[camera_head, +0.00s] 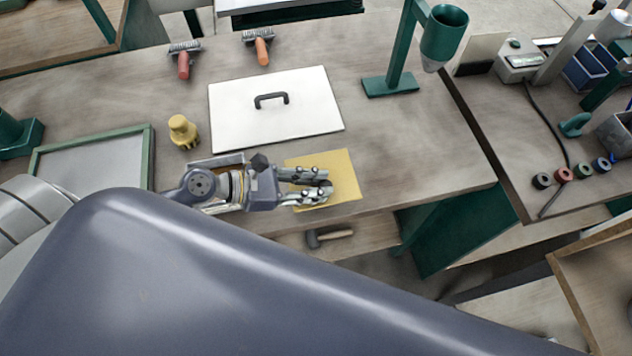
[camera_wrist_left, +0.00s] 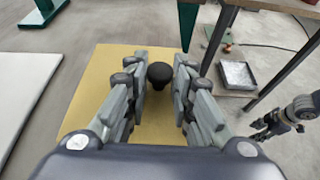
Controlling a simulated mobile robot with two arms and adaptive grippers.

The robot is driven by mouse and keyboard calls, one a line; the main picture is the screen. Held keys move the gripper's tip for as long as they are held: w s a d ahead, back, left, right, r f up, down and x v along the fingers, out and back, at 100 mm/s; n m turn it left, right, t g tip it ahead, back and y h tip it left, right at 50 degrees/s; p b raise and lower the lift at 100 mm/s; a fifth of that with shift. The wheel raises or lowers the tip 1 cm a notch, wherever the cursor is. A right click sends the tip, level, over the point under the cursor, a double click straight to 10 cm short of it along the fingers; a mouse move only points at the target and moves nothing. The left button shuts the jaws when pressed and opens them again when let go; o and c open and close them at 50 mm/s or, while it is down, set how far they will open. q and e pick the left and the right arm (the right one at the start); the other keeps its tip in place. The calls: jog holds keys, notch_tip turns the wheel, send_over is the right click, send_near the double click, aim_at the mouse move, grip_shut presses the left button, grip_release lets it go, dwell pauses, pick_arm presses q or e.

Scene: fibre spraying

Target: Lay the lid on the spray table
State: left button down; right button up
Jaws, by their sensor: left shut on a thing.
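A square yellow plate (camera_head: 345,178) with a dark round knob lies flat over the grey-brown table (camera_head: 420,165) near its front edge; I take it for the lid. In the left wrist view the plate (camera_wrist_left: 95,75) is below my left gripper (camera_wrist_left: 160,78), whose fingers are closed around the knob (camera_wrist_left: 160,73). In the head view my left gripper (camera_head: 322,186) covers the plate's left and middle. I cannot tell whether the plate touches the table. My right gripper (camera_wrist_left: 285,118) shows at the right of the left wrist view, its fingers too small to read.
A white board (camera_head: 240,90) with a black handle lies behind the plate. A yellow knobbed piece (camera_head: 182,132) and a green-framed screen (camera_head: 95,165) are to the left. A green stand with a funnel (camera_head: 444,35) is back right. A hammer (camera_head: 330,237) lies below the front edge.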

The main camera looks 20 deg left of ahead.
pick_arm(q)
jog(key=shift+w+a, duration=0.1)
jog(key=shift+w, duration=0.7)
jog(key=shift+f, duration=1.85)
jog(key=shift+f, duration=0.1)
jog(key=shift+f, duration=0.15)
jog(key=c, duration=1.3)
grip_release()
jog(key=shift+c, duration=0.2)
